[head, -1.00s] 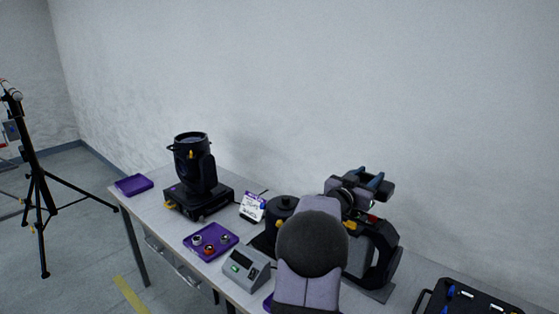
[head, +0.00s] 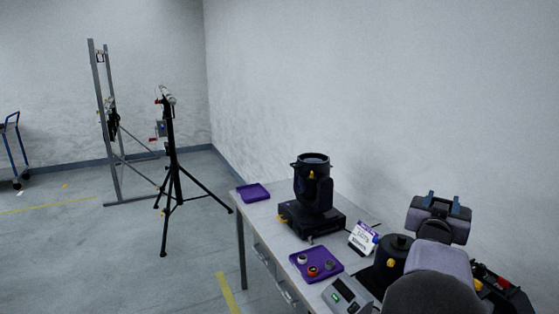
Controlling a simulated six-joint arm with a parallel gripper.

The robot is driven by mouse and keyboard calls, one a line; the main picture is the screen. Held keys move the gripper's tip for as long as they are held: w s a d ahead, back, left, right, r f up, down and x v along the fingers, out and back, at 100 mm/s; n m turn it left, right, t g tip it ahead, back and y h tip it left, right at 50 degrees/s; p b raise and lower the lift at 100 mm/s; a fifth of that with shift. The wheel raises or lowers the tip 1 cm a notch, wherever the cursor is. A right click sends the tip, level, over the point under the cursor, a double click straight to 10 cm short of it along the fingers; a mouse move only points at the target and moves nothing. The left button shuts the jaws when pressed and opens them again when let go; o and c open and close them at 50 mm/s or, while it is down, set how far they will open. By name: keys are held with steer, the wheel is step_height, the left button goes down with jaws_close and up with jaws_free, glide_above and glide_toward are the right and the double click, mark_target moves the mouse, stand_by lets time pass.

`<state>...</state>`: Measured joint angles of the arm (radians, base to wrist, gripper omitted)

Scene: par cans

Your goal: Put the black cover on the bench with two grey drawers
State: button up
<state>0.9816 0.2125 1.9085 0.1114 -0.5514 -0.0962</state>
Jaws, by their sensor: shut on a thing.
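My gripper (head: 442,202) is at the right of the head view, at the end of my arm, raised above the back of the table. Its two bluish fingers stand out from the dark wrist. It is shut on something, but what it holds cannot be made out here. I cannot pick out the black cover for certain. A grey-topped bench (head: 268,222) runs along the wall, with grey fronts and handles (head: 275,272) under its near edge; how many drawers it has does not show. My arm hides its right part.
On the bench stand a black moving-head lamp (head: 313,195), an empty purple tray (head: 253,192), a purple tray with small parts (head: 300,274), a small display card (head: 362,238), a grey meter (head: 345,296) and a black round body (head: 393,255). A tripod (head: 172,185) stands on open floor left.

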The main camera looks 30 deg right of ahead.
steer(key=w+a+f+n+t+y, duration=0.4)
steer(key=a+f+n+y, duration=0.15)
steer(key=a+f, duration=0.45)
steer(key=w+a+f+n+t+y, duration=0.45)
steer(key=a+f+y, duration=0.35)
steer(key=a, duration=0.4)
steer(key=s+a+f+n+y, duration=0.2)
steer(key=a+f, duration=0.4)
steer(key=a, duration=0.4)
steer(key=s+a+f+n+g+y, duration=0.1)
steer(key=a+f+y, duration=0.4)
steer(key=a, duration=0.5)
steer(key=s+a+f+n+y, duration=0.3)
steer(key=a+f+n+y, duration=0.1)
steer(key=a+f, duration=0.4)
steer(key=a, duration=0.2)
steer(key=shift+s+a+f+n+g, duration=0.2)
steer(key=shift+a+f+n+g, duration=0.15)
steer(key=shift+a+f+n, duration=0.05)
steer(key=shift+d+h, duration=0.1)
steer(key=shift+h, duration=0.15)
